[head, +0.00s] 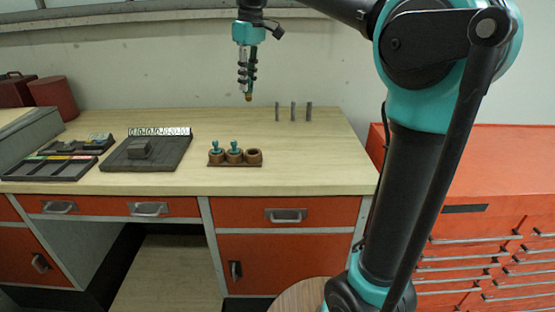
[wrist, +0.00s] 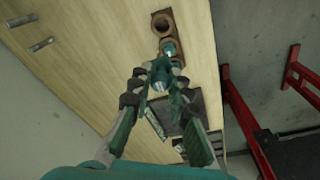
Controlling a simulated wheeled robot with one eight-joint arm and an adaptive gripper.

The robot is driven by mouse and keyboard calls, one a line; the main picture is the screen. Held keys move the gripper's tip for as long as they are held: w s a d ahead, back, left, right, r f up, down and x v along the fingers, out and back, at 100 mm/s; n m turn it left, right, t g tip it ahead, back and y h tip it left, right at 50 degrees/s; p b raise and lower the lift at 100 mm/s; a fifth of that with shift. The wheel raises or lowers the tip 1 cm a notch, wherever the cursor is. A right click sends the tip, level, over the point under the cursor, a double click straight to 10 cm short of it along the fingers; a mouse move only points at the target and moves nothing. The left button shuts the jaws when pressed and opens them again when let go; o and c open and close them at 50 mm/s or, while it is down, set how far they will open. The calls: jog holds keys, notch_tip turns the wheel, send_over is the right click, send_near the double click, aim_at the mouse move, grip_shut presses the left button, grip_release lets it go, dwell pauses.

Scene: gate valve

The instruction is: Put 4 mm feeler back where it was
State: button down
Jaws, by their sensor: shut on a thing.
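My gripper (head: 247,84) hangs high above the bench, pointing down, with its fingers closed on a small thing. The held thing (head: 248,97) shows a brownish end below the fingertips in the head view. In the wrist view my gripper (wrist: 157,78) is closed around it, and it looks teal with a pale metallic part. I cannot read any size on it. A dark rack (head: 236,164) on the bench has three round brown cups. The left and middle cups hold teal-knobbed pieces (head: 216,147); the right cup (head: 254,155) is empty. My gripper is above the rack, apart from it.
A compartment tray (head: 50,168) is further left. The bench right of the rack is clear.

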jog(key=f, duration=2)
jog(key=shift+d, duration=0.2)
jog(key=c, duration=1.4)
grip_release()
jog(key=shift+c, duration=0.2)
notch_tip(320, 180, up, 12)
jog(key=d, duration=0.1)
jog(key=shift+s, duration=0.45)
jog(key=shift+d, duration=0.1)
